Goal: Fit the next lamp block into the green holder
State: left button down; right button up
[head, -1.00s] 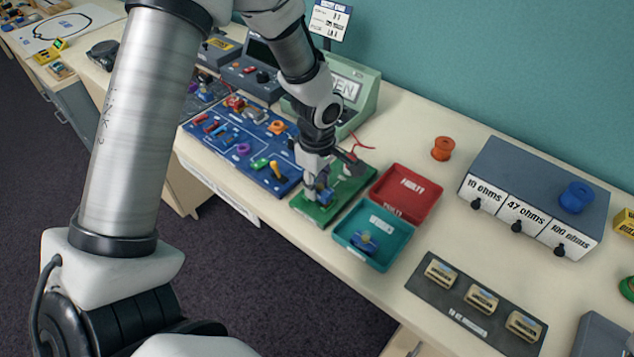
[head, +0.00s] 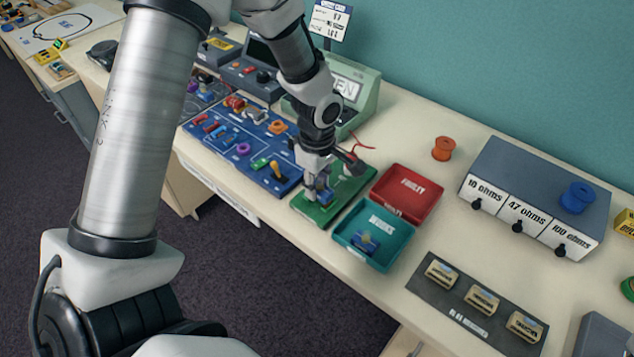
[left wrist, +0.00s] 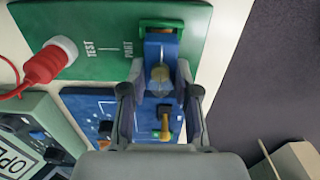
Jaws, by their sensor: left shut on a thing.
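My left gripper (head: 319,188) is shut on a blue lamp block (left wrist: 160,50) over the green board (head: 311,212). In the left wrist view the gripper (left wrist: 156,90) has one finger on each side of the block, and a clear bulb shows between them. The far end of the block is at the green holder (left wrist: 175,25), a raised bracket beside the word PART. I cannot tell whether the block is fully seated. Another blue lamp block (head: 366,242) lies in the teal tray (head: 349,257). My right gripper is not in view.
A red FAULTY tray (head: 378,207) stands close right of the board. A blue circuit board (head: 236,146) lies left, with a green meter (head: 366,97) behind. A red plug (left wrist: 45,62) with a wire sits on the green board. A dark mat (head: 438,294) with tan blocks is front right.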

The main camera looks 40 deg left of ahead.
pick_arm(q)
jog(key=shift+f+b, duration=0.45)
jog(key=shift+f, duration=0.1)
dwell(0.4)
jog(key=c, duration=0.8)
grip_release()
jog(key=shift+o, duration=0.2)
jog(key=o, duration=0.5)
jog(key=shift+r, duration=0.1)
jog(key=shift+r+p, duration=3.1)
jog(key=shift+r, duration=0.9)
